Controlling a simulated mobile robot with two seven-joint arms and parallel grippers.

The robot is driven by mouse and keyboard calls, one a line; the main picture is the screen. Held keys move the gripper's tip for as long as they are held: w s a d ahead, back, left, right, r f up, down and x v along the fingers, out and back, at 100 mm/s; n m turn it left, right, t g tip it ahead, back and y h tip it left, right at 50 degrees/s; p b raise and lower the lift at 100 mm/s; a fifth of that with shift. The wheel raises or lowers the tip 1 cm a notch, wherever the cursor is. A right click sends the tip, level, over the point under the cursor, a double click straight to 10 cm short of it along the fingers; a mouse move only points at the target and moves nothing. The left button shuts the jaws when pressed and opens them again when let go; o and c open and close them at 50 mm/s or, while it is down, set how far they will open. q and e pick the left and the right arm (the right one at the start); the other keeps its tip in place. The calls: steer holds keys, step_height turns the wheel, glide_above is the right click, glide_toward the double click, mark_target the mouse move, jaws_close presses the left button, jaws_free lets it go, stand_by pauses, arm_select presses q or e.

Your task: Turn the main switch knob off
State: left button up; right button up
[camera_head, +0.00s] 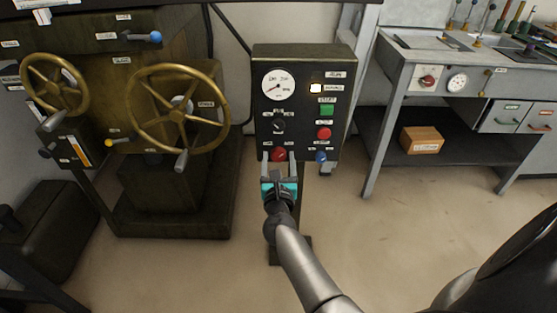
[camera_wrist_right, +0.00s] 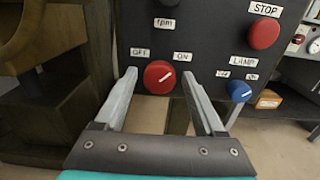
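The main switch knob is a red round knob (camera_head: 278,154) at the lower left of the dark control panel (camera_head: 262,100). In the right wrist view the red knob (camera_wrist_right: 159,77) has a white pointer line that points up and right, toward the ON label (camera_wrist_right: 182,56); the OFF label (camera_wrist_right: 139,53) is at its upper left. My right gripper (camera_head: 278,160) is open in front of the panel. In the right wrist view its fingers (camera_wrist_right: 160,82) stand left and right of the knob, with gaps on both sides. My left gripper is not in view.
A blue lamp knob (camera_wrist_right: 239,91) is right of the red knob, and a red STOP button (camera_wrist_right: 264,33) is above it. A green button (camera_head: 327,110) and gauge (camera_head: 278,85) sit higher. A brass-wheeled machine (camera_head: 178,108) stands left, a grey workbench (camera_head: 445,80) right.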

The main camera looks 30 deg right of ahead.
jaws_close()
stand_by(0.3)
steer(key=shift+n, duration=0.3)
steer(key=shift+n+p, duration=0.35)
steer(key=shift+n, duration=0.55)
steer(key=shift+a+n, duration=0.1)
steer(key=shift+n, duration=0.8)
steer(key=n+p, duration=0.1)
steer(key=n, duration=0.3)
steer(key=shift+n+p, duration=0.3)
steer(key=shift+p, duration=0.1)
steer(key=n+p, duration=0.1)
steer(key=n, duration=0.4)
steer(key=shift+w+a+f, duration=0.1)
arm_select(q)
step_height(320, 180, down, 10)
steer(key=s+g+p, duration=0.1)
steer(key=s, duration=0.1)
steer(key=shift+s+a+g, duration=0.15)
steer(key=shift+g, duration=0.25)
arm_select(e)
steer(key=shift+f+n, duration=0.15)
steer(key=shift+n, duration=1.85)
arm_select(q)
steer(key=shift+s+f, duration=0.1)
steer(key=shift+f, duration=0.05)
